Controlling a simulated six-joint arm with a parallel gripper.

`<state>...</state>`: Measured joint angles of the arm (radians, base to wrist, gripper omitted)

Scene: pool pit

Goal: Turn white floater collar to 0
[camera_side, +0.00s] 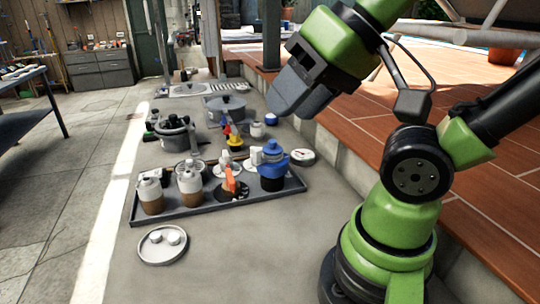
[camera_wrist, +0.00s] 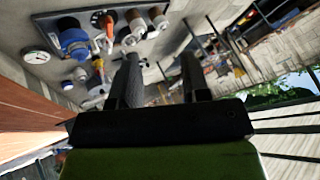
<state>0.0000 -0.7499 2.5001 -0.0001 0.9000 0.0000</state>
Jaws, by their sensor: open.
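A dark tray (camera_side: 215,208) holds two white-and-brown containers (camera_side: 151,196), an upright orange part (camera_side: 230,182) on a dark disc, and a blue-topped dark container (camera_side: 272,168). Small white pieces (camera_side: 226,160) stand behind the orange part. I cannot tell which white thing is the floater collar, and no scale marks are readable. The wrist view also shows the blue container (camera_wrist: 73,40) and the orange part (camera_wrist: 108,26). My gripper (camera_side: 291,106) is above and behind the tray's right end, apart from everything. In the wrist view its two dark fingers (camera_wrist: 159,66) are spread with nothing between them.
A white round dial (camera_side: 302,157) lies right of the tray. Grey pots (camera_side: 226,106) and a yellow-and-red item (camera_side: 235,141) stand behind. Brick-edged decking rises on the right.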

